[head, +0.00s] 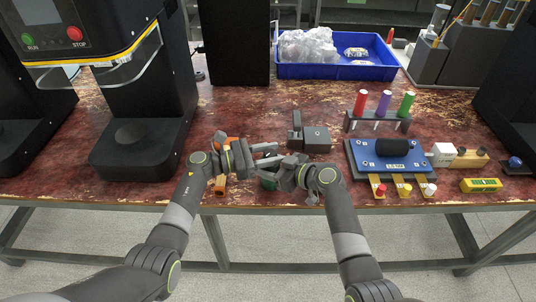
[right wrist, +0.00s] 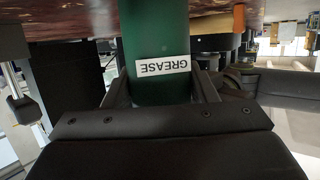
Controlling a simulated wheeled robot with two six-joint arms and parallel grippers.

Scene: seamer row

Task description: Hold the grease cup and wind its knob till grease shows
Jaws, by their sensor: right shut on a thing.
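The grease cup shows in the right wrist view as a green cylinder (right wrist: 160,35) with a white GREASE label. My right gripper (right wrist: 161,85) is shut on it, one finger on each side. In the head view only a bit of the green cup (head: 268,184) shows at the table's front edge, mostly hidden by my right gripper (head: 276,174). My left gripper (head: 268,154) is just beyond, its fingers apart and pointing right; I see nothing between them. I cannot make out the knob or any grease.
An orange object (head: 220,192) lies partly under my left gripper. A grey block (head: 316,139) stands behind the grippers. A blue fixture (head: 390,156) and a rack with coloured handles (head: 378,122) are to the right. A black machine (head: 150,110) stands left, a blue tray (head: 338,71) behind.

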